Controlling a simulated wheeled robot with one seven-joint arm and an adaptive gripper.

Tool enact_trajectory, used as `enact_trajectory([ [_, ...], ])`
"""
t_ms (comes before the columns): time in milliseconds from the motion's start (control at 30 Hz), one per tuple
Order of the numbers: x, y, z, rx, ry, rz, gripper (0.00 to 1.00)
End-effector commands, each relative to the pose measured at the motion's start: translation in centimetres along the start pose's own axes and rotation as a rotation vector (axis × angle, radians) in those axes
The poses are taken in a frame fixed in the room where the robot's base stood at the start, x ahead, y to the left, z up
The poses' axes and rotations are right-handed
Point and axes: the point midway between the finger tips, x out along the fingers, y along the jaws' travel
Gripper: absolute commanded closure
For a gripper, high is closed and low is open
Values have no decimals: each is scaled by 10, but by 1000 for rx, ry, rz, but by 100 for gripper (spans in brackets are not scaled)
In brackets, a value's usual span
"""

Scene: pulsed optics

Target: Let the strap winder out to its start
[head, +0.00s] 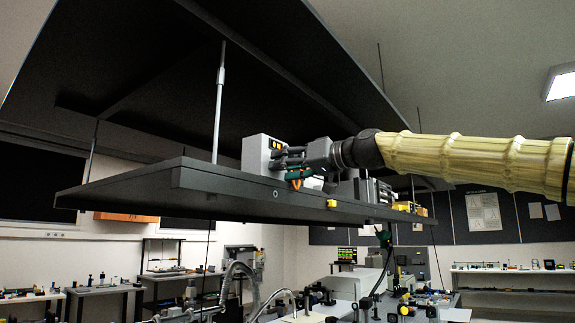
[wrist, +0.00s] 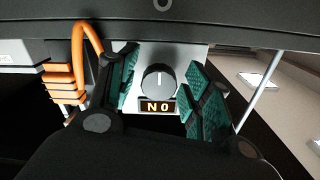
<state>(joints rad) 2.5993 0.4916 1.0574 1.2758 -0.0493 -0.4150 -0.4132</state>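A pale grey box (head: 257,155), which appears to be the strap winder, stands on the dark hanging shelf. In the wrist view its pale panel (wrist: 194,58) carries a round dark grey knob (wrist: 159,81) with a white pointer line. Beside the knob an amber display (wrist: 158,107) reads "N 0", apparently 0 N seen upside down. My gripper (wrist: 160,84) has its teal-padded fingers on either side of the knob, with gaps on both sides. It also shows at the box in the head view (head: 282,158). An orange strap or cable (wrist: 88,42) loops beside the left finger.
The dark shelf (head: 150,190) hangs on rods (head: 218,110) under a large dark canopy (head: 170,70). Grey equipment (head: 368,190) stands to the right of my gripper on the shelf. A small yellow block (head: 331,204) sits on its front edge. Benches with optics (head: 100,288) lie below.

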Motion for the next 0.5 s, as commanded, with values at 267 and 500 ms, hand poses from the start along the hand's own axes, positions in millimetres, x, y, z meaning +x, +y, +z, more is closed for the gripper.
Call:
enact_trajectory([
  [267,-1,-1,-2,0,4,0,44],
  [500,-16,0,-4,0,6,1,44],
])
